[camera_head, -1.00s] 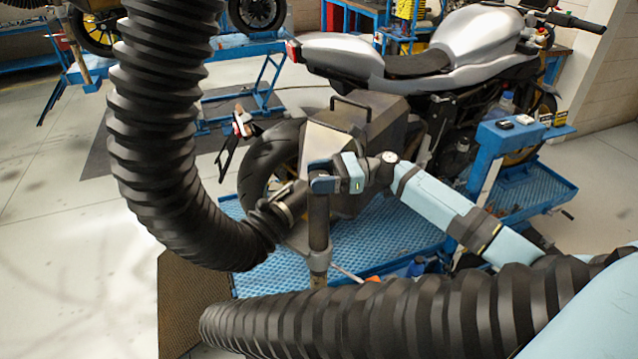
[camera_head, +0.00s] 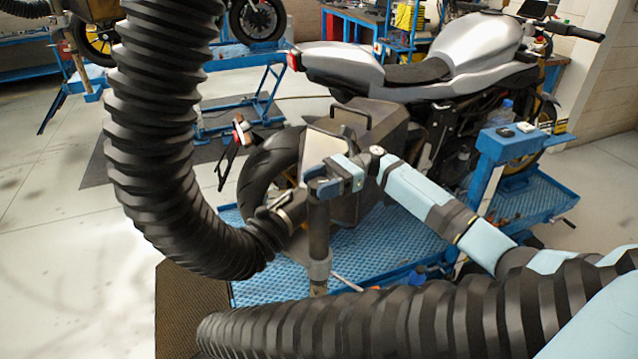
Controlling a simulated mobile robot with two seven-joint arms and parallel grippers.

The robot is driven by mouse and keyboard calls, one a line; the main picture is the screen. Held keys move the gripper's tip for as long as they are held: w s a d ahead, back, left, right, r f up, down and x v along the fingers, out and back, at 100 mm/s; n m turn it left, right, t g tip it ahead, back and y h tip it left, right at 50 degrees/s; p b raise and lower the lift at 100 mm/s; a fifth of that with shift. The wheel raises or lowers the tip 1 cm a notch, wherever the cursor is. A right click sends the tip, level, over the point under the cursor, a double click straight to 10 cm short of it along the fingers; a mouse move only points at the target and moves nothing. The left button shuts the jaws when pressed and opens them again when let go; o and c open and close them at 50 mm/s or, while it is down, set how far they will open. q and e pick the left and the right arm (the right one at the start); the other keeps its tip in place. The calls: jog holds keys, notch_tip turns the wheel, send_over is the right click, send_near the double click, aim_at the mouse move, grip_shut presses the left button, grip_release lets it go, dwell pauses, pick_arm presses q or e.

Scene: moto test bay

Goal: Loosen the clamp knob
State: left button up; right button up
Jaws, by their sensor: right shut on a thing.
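My right gripper (camera_head: 318,187) comes in from the right on its light blue and grey arm. It is shut at the top of an upright dark post (camera_head: 318,232), beside the mouth of a thick black hose (camera_head: 165,150). The clamp knob itself is hidden; the gripper covers the spot at the post's top where it seems to be held. My left gripper is not in view.
A silver motorcycle (camera_head: 400,75) stands on a blue lift (camera_head: 385,250), its rear tyre (camera_head: 262,178) behind the hose mouth. A grey box with a handle (camera_head: 370,125) stands just behind my gripper. A second black ribbed hose (camera_head: 400,325) crosses the foreground. Open floor lies left.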

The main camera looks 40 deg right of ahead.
jog(key=o, duration=0.9)
jog(key=d+b, duration=0.1)
jog(key=d, duration=0.6)
jog(key=d+b, duration=0.2)
jog(key=d, duration=0.4)
jog(key=shift+s+d, duration=0.2)
jog(key=shift+d, duration=0.15)
